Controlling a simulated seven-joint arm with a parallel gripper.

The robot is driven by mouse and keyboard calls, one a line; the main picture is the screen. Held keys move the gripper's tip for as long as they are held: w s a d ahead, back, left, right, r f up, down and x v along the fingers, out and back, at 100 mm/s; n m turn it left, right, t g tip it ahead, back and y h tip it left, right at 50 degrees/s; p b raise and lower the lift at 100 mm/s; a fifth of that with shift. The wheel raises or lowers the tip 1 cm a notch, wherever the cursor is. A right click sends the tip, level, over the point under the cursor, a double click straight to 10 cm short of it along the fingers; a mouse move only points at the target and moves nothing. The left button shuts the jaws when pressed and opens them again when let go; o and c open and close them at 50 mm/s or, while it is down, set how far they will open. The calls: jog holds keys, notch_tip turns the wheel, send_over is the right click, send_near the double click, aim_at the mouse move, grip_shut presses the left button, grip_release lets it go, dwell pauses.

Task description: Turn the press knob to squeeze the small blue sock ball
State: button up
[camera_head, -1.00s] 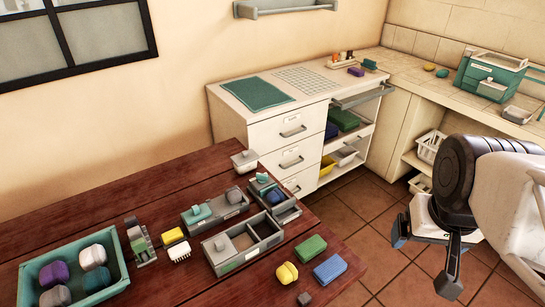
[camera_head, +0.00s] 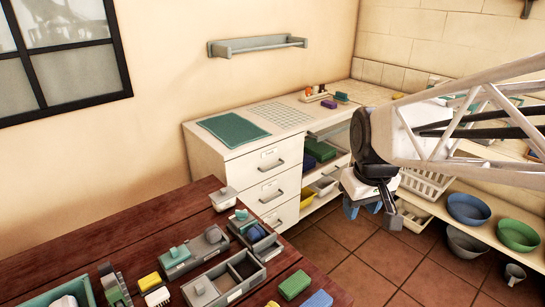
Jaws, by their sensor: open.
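A small blue ball (camera_head: 256,234) sits in a small grey box-like device (camera_head: 268,250) near the right edge of the dark wooden table; I take it for the sock ball. A teal piece (camera_head: 242,214) shows on this device, but I cannot tell whether it is the press knob. A longer grey device (camera_head: 178,272) beside it carries a teal block and a grey ball. My gripper (camera_head: 372,208) hangs to the right, in front of the cabinet shelves and well apart from the table devices. Its jaws are open, with nothing visible between them.
A two-part grey tray (camera_head: 215,293), a yellow-topped brush (camera_head: 152,285) and a green block (camera_head: 295,285) are on the table. A white drawer cabinet (camera_head: 235,165) stands behind. Bowls (camera_head: 468,208) sit on a low shelf at right. Tiled floor is open between table and shelf.

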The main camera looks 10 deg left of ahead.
jog(key=w+a+f+n, duration=0.35)
jog(key=w+a, duration=0.35)
jog(key=w, duration=0.5)
jog(key=n+g, duration=0.2)
jog(key=n, duration=0.7)
send_over(241, 211)
jog(key=f, duration=1.9)
jog(key=shift+d, duration=0.3)
jog(key=shift+a+f, duration=0.3)
jog(key=shift+f, duration=0.1)
jog(key=shift+f, duration=3.8)
grip_shut()
